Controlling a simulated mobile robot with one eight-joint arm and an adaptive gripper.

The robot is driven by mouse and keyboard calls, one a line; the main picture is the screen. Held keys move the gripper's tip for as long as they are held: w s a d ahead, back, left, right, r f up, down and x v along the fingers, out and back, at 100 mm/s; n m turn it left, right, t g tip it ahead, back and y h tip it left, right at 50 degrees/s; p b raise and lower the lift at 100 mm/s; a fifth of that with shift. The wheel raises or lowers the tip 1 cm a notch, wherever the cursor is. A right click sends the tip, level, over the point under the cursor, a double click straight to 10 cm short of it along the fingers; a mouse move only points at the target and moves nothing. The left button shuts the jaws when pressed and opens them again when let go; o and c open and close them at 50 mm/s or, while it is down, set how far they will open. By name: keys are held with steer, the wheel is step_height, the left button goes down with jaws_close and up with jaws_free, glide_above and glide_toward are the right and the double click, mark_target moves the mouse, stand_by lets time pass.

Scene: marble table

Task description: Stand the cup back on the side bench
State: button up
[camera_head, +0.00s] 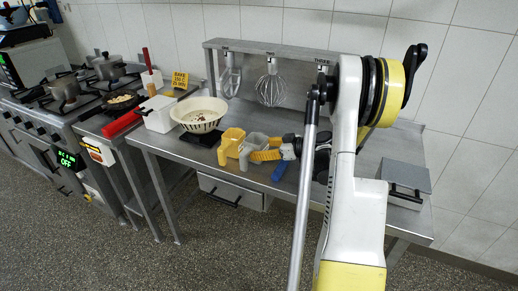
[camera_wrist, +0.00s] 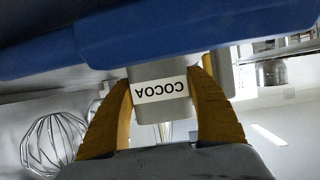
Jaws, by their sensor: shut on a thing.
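A grey cup (camera_head: 252,146) is at the middle of the steel bench, right beside a yellow cup (camera_head: 232,142). My gripper (camera_head: 257,154) reaches in from the right with its yellow fingers around the grey cup. In the wrist view my gripper (camera_wrist: 165,90) is shut on the grey cup (camera_wrist: 160,105), whose white label reads COCOA and appears upside down. I cannot tell whether the cup's base touches the bench. A blue thing (camera_head: 279,172) lies under my gripper, and a large blue shape (camera_wrist: 190,30) crosses the top of the wrist view.
A cream bowl (camera_head: 198,113) on a dark scale (camera_head: 201,137) and a white container (camera_head: 158,115) stand left. Whisks (camera_head: 271,88) hang from the rail behind. A grey box (camera_head: 405,178) is at the right end. A stove (camera_head: 60,110) with pots is far left.

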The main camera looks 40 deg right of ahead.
steer(key=shift+f, duration=0.25)
steer(key=o, duration=1.2)
steer(key=shift+r, duration=0.1)
